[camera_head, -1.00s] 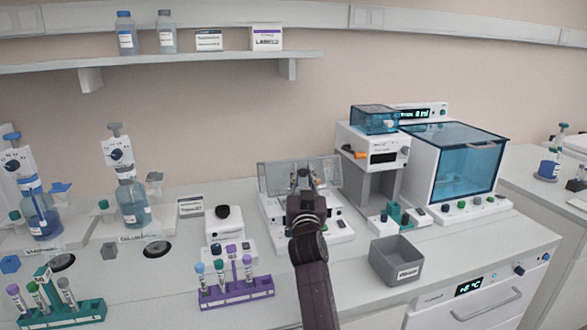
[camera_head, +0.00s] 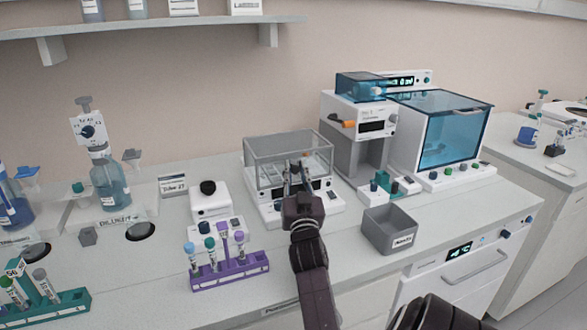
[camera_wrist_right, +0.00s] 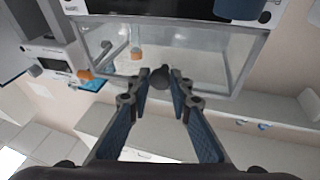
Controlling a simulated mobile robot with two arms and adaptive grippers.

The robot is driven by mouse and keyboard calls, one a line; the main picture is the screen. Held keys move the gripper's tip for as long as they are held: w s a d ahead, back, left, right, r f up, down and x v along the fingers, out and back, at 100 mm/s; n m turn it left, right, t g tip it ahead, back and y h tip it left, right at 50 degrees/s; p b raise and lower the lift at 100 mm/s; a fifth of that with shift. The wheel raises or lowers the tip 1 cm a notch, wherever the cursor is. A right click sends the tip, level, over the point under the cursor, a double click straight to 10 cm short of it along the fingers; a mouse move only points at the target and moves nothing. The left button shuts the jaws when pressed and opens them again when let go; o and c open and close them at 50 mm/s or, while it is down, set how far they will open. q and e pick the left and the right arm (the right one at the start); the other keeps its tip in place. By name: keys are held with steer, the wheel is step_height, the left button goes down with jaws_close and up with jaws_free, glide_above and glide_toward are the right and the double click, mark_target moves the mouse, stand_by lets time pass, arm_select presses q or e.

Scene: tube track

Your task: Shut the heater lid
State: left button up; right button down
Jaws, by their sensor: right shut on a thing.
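The heater (camera_head: 325,206) is a white unit on the bench with a clear, grey-framed lid (camera_head: 262,150). The lid is down over the heater's top and looks shut or nearly so; I cannot tell whether its front edge touches. My right gripper (camera_head: 297,172) is at the front of the lid. In the right wrist view the fingers (camera_wrist_right: 160,84) are closed around a dark round knob (camera_wrist_right: 160,74) at the edge of the clear lid (camera_wrist_right: 215,62). An orange-tipped tube (camera_wrist_right: 136,53) shows through the lid.
A purple tube rack (camera_head: 230,273) stands in front left of the heater. A grey bin (camera_head: 389,237) is to the right, near the bench edge. A blue-windowed machine (camera_head: 455,135) stands behind right. A small white device (camera_head: 210,201) is just left of the heater.

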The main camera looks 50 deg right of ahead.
steer(key=shift+d+f, duration=0.1)
steer(key=shift+f, duration=0.4)
steer(key=c, duration=1.8)
jaws_free()
steer(key=shift+d, duration=0.1)
steer(key=shift+o, duration=0.2)
steer(key=shift+r, duration=0.15)
steer(key=shift+r, duration=0.2)
step_height(320, 180, up, 10)
steer(key=shift+f, duration=0.2)
